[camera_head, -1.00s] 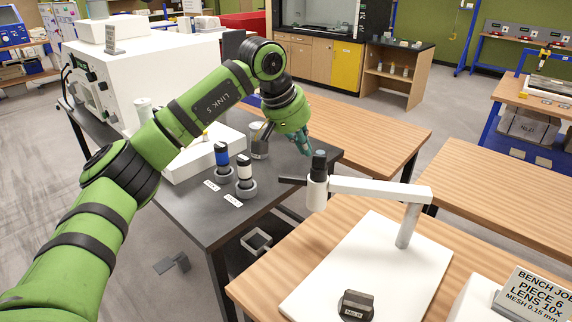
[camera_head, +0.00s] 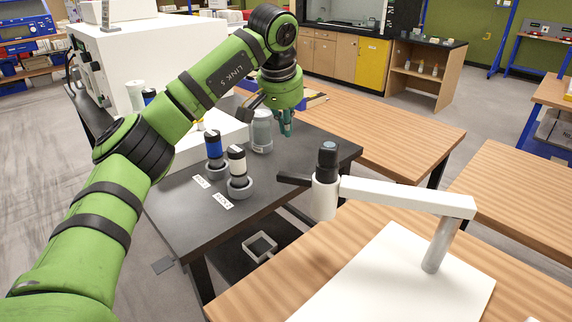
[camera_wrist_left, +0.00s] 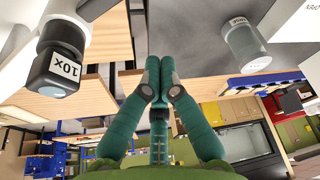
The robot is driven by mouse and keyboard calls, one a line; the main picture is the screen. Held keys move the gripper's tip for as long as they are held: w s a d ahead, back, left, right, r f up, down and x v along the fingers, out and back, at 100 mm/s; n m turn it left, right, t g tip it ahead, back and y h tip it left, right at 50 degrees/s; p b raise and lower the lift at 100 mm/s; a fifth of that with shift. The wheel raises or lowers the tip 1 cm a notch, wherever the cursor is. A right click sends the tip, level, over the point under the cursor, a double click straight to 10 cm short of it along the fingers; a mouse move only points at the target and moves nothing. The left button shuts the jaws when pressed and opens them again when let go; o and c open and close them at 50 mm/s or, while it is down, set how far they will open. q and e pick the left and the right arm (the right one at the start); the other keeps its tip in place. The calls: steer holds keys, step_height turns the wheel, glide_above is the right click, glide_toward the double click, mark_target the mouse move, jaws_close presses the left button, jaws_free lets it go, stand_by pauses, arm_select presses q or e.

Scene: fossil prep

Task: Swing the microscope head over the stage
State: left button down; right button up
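The microscope head (camera_head: 325,196) is a white cylinder with a black top and a dark handle (camera_head: 293,180) on its left. It hangs at the left end of a white arm (camera_head: 410,195) on a grey post (camera_head: 440,246), left of the white stage board (camera_head: 395,282) and apart from it. The wrist view shows the head's black lens (camera_wrist_left: 58,68), labelled 10x, at upper left. My left gripper (camera_head: 287,124) points down beyond and left of the head, not touching it. Its teal fingers (camera_wrist_left: 159,82) are together with nothing between them. My right gripper is out of view.
On the dark table (camera_head: 225,240), a blue-banded bottle (camera_head: 214,148) and a white-banded bottle (camera_head: 237,165) stand in round holders. A grey-lidded jar (camera_head: 262,130) stands close to my left gripper. Wooden tables (camera_head: 400,125) lie behind and right.

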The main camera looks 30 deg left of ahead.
arm_select(q)
step_height(320, 180, down, 9)
steer(key=s+p, duration=0.1)
steer(key=p, duration=0.3)
stand_by(0.4)
steer(key=shift+s+d+f+p, duration=0.1)
steer(key=shift+s+d+p, duration=0.05)
steer(key=shift+p, duration=0.15)
